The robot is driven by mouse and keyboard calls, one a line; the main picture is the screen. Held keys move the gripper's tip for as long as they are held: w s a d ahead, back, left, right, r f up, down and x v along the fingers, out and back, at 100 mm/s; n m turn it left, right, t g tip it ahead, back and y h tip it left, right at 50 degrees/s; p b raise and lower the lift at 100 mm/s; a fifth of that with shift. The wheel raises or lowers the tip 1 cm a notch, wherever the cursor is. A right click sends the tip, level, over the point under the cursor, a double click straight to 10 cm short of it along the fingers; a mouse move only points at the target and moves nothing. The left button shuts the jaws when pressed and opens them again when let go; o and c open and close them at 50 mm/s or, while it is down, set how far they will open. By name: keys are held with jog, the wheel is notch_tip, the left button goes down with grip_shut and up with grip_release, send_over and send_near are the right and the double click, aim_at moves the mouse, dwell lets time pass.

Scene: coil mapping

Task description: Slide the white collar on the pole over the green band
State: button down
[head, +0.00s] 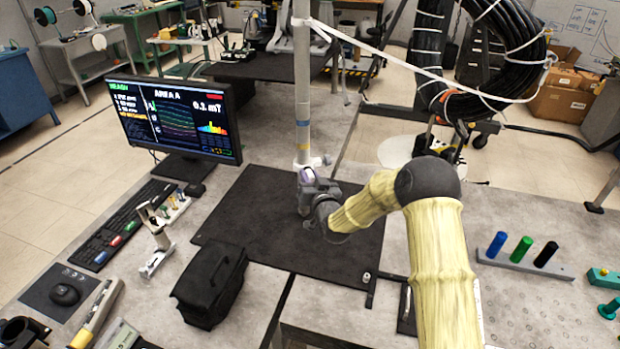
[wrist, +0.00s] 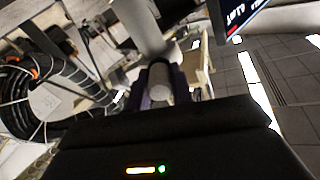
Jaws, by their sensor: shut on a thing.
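The upright grey pole (head: 302,75) stands on the black mat. The white collar (head: 314,162) sits around its lower part, just above my gripper. My gripper (head: 308,177) is at the collar, low on the pole. In the wrist view, its purple-edged fingers (wrist: 161,92) are closed on a pale rounded piece (wrist: 158,78), which appears to be part of the collar. A bluish band (head: 302,123) and a yellowish band (head: 302,146) show on the pole above the collar. I cannot make out a green band for certain. My gripper hides the pole's foot.
A rack of coloured pegs (head: 525,265) lies at the right. A thick black cable coil (head: 480,55) hangs behind, with a white strap (head: 420,68) running to the pole.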

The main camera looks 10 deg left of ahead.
jog(key=c, duration=1.2)
grip_release()
jog(key=shift+s, duration=0.15)
jog(key=b+v, duration=0.4)
jog(key=v, duration=1.3)
jog(key=shift+b, duration=0.3)
jog(key=shift+d, duration=0.15)
